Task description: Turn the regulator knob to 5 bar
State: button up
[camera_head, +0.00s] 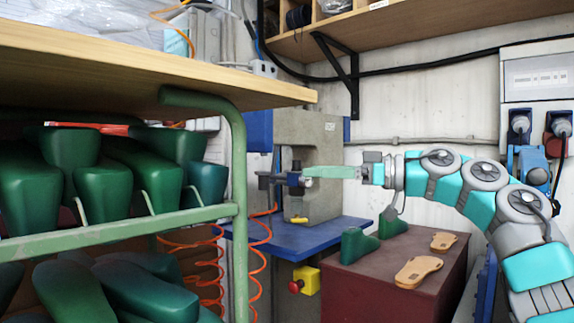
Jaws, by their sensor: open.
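A small dark regulator-like fitting (266,181) sits in front of the grey press at the middle of the view. A blue knob-like part (294,179) is at its right end; this looks like the regulator knob. Its scale and pressure reading are too small to read. My gripper (307,173) reaches in from the right, roughly level, with its pale green fingers pointing left. Its fingertips are right at the blue part. I cannot tell whether they touch it or lie around it. The jaws are open, and the far finger is mostly hidden.
The grey press (322,140) stands on a blue table (335,232). A wooden bench top (150,62) and green-framed rack (240,190) with shoe lasts (75,150) fill the left. A dark red box (395,265) with sandal soles (417,271) stands below my arm. Orange coiled hoses (257,270) hang left.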

aim_at(297, 164)
jog(key=i, duration=0.85)
jog(key=l+z, duration=0.05)
jog(key=l, duration=0.05)
